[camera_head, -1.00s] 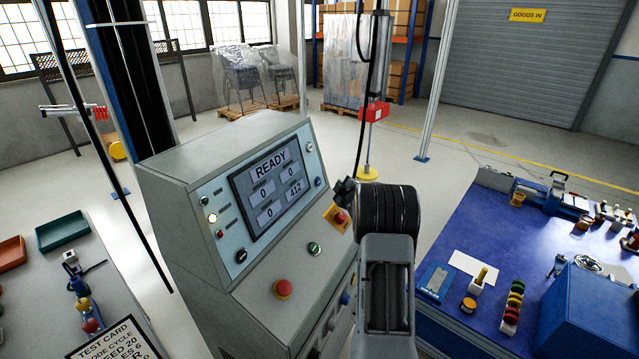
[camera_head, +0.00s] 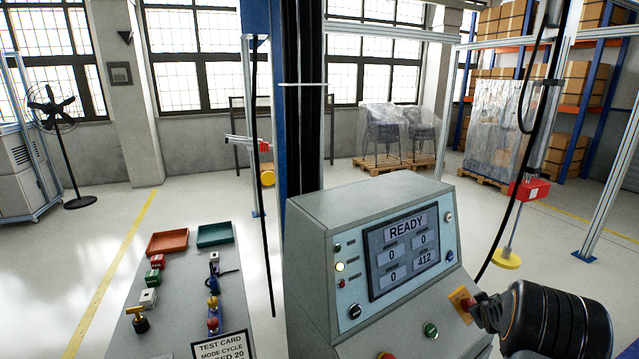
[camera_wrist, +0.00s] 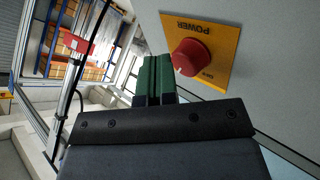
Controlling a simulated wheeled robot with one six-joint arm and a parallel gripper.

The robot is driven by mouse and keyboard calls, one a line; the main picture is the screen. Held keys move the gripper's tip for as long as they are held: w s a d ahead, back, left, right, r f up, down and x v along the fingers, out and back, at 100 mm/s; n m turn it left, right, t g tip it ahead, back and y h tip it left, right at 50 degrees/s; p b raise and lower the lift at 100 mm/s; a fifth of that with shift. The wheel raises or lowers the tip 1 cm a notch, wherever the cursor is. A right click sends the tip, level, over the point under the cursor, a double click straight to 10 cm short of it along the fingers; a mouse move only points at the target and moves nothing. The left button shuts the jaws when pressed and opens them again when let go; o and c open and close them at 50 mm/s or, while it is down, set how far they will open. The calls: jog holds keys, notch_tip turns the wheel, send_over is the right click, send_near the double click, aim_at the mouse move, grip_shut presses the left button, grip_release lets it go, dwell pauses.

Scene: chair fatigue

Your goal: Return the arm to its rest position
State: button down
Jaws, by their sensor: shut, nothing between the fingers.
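My arm reaches in from the lower right in the head view. My gripper (camera_head: 484,299) is at its end, close to the right edge of the grey console's sloped front (camera_head: 350,203). It is just right of a red POWER knob (camera_head: 465,303) on a yellow plate. In the wrist view my gripper's green fingers (camera_wrist: 152,80) are shut together with nothing between them. The red POWER knob (camera_wrist: 193,58) is beside the fingertips there and appears clear of them. The console screen reads READY, with 0, 0, 0 and 412.
A bench at lower left holds an orange tray (camera_head: 167,242), a green tray (camera_head: 215,234), small parts and a test card (camera_head: 222,346). A red block (camera_head: 528,190) with a yellow disc hangs right of the console. Open floor lies behind and far left.

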jog(key=s+a+r+g+y, duration=0.1)
jog(key=s+a+r, duration=0.3)
jog(key=s+a, duration=0.5)
jog(key=s+a+r+m+g+y, duration=0.1)
jog(key=s+a+r+g+y, duration=0.1)
jog(key=s+a+r, duration=0.3)
jog(key=s+a+r+m+g+y, duration=0.1)
jog(key=s+a+r, duration=0.3)
jog(key=s+a, duration=0.9)
jog(key=a+g+y, duration=0.1)
jog(key=a, duration=0.5)
jog(key=shift+r+g, duration=0.2)
jog(key=shift+g, duration=0.1)
jog(key=c, duration=1.8)
grip_release()
jog(key=shift+m, duration=0.3)
